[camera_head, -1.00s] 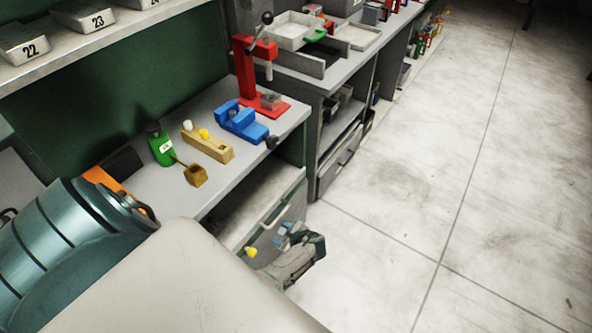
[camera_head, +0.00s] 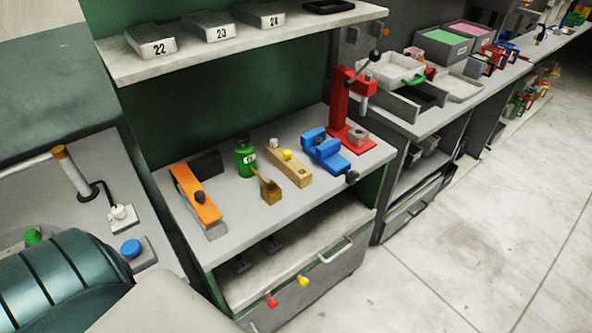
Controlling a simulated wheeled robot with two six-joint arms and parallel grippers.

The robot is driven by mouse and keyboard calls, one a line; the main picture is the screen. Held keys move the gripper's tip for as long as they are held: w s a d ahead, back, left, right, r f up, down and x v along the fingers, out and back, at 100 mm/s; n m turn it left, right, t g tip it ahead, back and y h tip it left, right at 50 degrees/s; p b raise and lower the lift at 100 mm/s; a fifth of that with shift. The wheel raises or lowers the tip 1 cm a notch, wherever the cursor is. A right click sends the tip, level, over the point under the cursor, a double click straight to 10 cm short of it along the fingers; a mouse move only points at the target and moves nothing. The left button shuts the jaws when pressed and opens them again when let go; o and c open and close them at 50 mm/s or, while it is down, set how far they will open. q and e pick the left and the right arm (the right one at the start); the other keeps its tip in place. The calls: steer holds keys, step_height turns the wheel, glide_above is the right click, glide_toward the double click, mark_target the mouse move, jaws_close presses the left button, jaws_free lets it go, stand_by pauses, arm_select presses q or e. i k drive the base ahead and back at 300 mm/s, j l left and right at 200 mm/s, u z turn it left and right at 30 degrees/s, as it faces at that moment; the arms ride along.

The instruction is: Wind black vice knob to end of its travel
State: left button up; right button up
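The blue vice (camera_head: 326,152) lies on the grey workbench, close to its front right corner. Its black knob (camera_head: 351,177) sits at the vice's front end and sticks out at the bench's front edge. Nothing touches the knob. How far the vice is wound cannot be told from here. Neither of my grippers is in view.
A red press (camera_head: 350,110) stands just behind the vice. Below is an open shelf with a drawer (camera_head: 335,270). Clear floor lies right.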

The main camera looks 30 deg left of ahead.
mark_target(352, 176)
steer(key=i+l+u, duration=0.1)
steer(key=u, duration=0.35)
steer(key=i+l+u, duration=0.1)
steer(key=u, duration=0.3)
steer(key=l+u, duration=0.15)
steer(key=u, duration=0.3)
steer(key=i+l+u, duration=0.1)
steer(key=u, duration=0.3)
steer(key=l+u, duration=0.25)
steer(key=u, duration=0.2)
steer(key=l+u, duration=0.25)
steer(key=l, duration=0.2)
steer(key=k+l+u, duration=0.2)
steer(key=l, duration=0.25)
steer(key=l+u, duration=0.25)
steer(key=l, duration=0.2)
steer(key=k+l+u, duration=0.25)
steer(key=l, duration=0.15)
steer(key=k+l+u, duration=0.1)
steer(key=l+u, duration=0.15)
steer(key=l, duration=0.2)
steer(key=k+l+u, duration=0.2)
steer(key=l, duration=0.15)
